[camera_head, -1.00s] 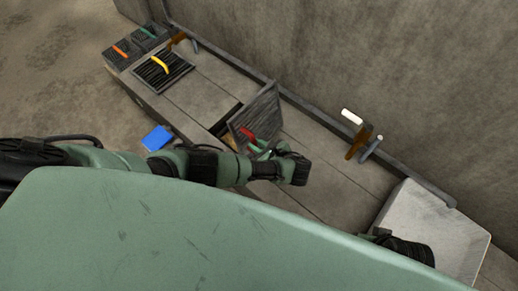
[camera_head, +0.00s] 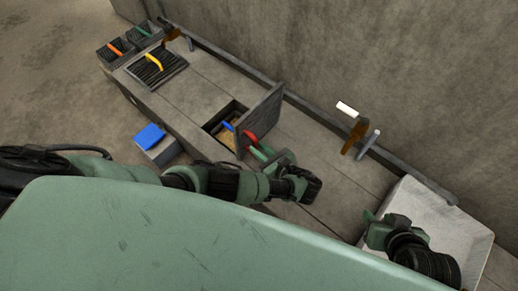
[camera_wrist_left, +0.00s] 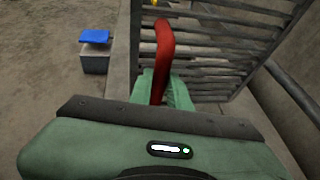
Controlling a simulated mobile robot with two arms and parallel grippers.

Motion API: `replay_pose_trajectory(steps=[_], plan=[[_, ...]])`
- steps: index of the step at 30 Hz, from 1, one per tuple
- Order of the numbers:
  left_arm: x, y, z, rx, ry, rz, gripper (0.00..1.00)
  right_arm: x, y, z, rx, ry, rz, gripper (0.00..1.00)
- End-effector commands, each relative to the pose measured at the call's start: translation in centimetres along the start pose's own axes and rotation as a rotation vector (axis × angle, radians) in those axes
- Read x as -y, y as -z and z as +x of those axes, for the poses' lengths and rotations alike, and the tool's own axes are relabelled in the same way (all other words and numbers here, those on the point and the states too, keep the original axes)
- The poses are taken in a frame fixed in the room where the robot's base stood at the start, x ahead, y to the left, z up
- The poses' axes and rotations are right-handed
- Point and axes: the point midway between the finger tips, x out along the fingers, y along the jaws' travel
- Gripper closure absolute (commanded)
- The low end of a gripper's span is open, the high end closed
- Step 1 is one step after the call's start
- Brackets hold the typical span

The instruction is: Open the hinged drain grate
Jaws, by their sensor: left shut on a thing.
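The hinged drain grate (camera_head: 266,117) stands raised at a steep angle beside its square opening (camera_head: 210,126) in the counter. Its bars also show in the left wrist view (camera_wrist_left: 215,72). My left gripper (camera_head: 254,148) is shut on the grate's red handle (camera_head: 249,136); the handle rises from between the fingers in the left wrist view (camera_wrist_left: 165,45). Inside the opening are tan material (camera_head: 224,138) and a small blue item (camera_head: 228,126). My right gripper (camera_head: 371,228) is beside the white basin, away from the grate; its jaw opening is unclear.
A closed grate with a yellow handle (camera_head: 154,62) and two small dark boxes with orange (camera_head: 115,47) and green handles lie further left. A blue-topped block (camera_head: 150,137) stands in front. A pipe, brown brackets (camera_head: 354,135) and a wall run behind. The white basin (camera_head: 425,208) is at right.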

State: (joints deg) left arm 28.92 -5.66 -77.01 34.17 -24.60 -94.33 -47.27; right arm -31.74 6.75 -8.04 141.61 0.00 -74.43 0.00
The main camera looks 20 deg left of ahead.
Motion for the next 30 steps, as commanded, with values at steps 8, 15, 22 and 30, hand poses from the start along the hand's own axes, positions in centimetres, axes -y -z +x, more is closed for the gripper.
replay_pose_trajectory(steps=[8, 15, 22, 30], plan=[[0.00, 0.15, -0.03, -0.002, 0.001, 0.001, 1.00, 0.04, 0.19, 0.05, -0.009, 0.001, 0.000, 0.64], [-0.02, 0.12, -0.01, -0.002, 0.000, 0.000, 0.60, 0.03, 0.17, 0.05, -0.008, 0.001, 0.000, 0.64], [-0.01, 0.06, 0.02, 0.000, 0.000, 0.000, 0.60, 0.04, 0.17, 0.03, -0.008, 0.001, 0.000, 0.64], [-0.07, -0.43, 0.06, -0.017, 0.000, -0.004, 0.60, 0.00, 0.53, -0.46, -0.008, 0.001, 0.000, 0.64]])
